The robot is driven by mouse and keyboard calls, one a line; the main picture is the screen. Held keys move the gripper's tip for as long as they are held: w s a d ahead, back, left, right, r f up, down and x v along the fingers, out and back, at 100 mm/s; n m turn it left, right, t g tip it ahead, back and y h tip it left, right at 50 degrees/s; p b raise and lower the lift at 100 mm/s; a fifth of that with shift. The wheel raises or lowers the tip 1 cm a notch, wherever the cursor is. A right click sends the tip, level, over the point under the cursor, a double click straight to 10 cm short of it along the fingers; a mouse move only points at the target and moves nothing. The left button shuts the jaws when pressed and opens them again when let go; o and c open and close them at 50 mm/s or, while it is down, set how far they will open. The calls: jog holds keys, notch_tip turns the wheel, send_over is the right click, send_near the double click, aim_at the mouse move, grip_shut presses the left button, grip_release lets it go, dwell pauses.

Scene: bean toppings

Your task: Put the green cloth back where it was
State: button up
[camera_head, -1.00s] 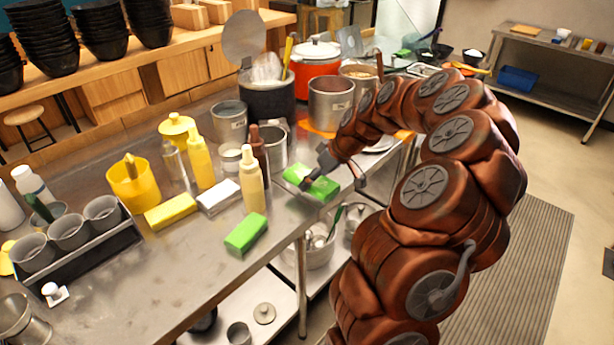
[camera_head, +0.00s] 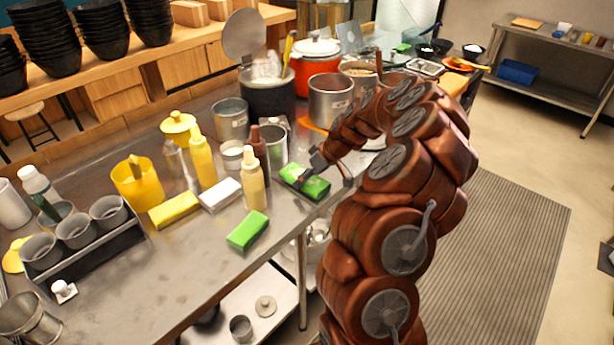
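A green cloth (camera_head: 314,188), shaped like a flat block, is at the right edge of the steel table in the head view. My gripper (camera_head: 304,177) is at this cloth, with a dark finger across its middle, and appears shut on it. The far finger is hidden, and I cannot tell whether the cloth touches the table. A second green cloth (camera_head: 248,231) lies on the table near the front edge, apart from my gripper.
A cream bottle (camera_head: 253,182), a white block (camera_head: 220,195) and a yellow block (camera_head: 174,210) stand or lie left of my gripper. Steel pots (camera_head: 330,102) and an orange pot (camera_head: 316,70) are behind. Bare steel table (camera_head: 180,262) lies at the front.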

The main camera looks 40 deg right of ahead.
jog(key=shift+f, duration=0.2)
jog(key=o, duration=1.5)
jog(key=shift+r, duration=0.1)
jog(key=shift+o, duration=0.2)
jog(key=shift+r, duration=0.1)
